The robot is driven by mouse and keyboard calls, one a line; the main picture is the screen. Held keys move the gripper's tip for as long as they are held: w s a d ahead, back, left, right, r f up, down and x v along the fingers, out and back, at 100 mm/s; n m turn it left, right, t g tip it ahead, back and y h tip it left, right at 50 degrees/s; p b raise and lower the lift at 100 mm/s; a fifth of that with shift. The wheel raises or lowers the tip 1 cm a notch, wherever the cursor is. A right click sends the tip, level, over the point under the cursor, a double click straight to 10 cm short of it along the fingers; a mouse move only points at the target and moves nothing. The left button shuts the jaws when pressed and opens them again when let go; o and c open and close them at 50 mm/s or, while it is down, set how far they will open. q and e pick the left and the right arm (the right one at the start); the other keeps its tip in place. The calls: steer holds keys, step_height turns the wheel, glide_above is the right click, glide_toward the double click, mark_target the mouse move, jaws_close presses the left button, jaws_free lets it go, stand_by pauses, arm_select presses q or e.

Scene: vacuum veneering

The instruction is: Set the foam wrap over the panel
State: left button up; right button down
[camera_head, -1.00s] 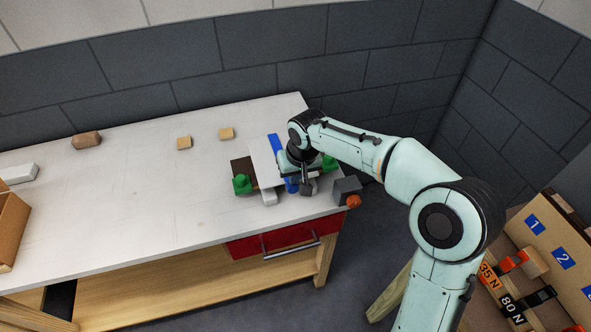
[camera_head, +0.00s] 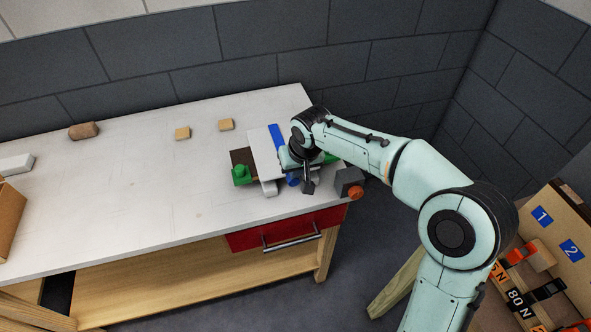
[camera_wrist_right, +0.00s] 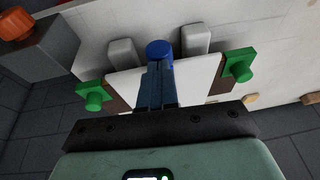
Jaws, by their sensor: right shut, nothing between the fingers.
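A white sheet, which looks like the foam wrap (camera_head: 262,155), lies over a dark brown board, which looks like the panel (camera_head: 240,157), near the bench's right end. In the wrist view the white sheet (camera_wrist_right: 128,83) shows on both sides of my fingers, with brown board (camera_wrist_right: 217,84) at its edges. A blue strip (camera_head: 276,136) shows beside the sheet, and a blue round part (camera_wrist_right: 159,50) is just past my fingertips. My right gripper (camera_head: 308,186) is shut and empty, over the sheet's right side; its fingers (camera_wrist_right: 156,80) are together. The arm hides part of the board. My left gripper is out of view.
Green clamp-like pieces (camera_head: 241,175) stand at the board's ends. Two pale grey blocks (camera_wrist_right: 195,40) sit beside it. A grey box (camera_head: 347,177) with an orange knob (camera_head: 356,193) stands at the bench corner. The bench (camera_head: 130,190) is largely clear to the left.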

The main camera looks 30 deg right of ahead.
steer(key=r+p, duration=0.2)
steer(key=r, duration=0.1)
steer(key=r+p, duration=0.1)
steer(key=r, duration=0.1)
steer(key=shift+d+r+p, duration=0.2)
steer(key=shift+d+p, duration=0.15)
steer(key=shift+d, duration=0.05)
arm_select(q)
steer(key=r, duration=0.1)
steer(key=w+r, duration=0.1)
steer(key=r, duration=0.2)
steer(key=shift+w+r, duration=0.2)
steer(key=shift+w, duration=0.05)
arm_select(e)
steer(key=v, duration=0.8)
steer(key=shift+s+r, duration=0.2)
steer(key=shift+s, duration=0.1)
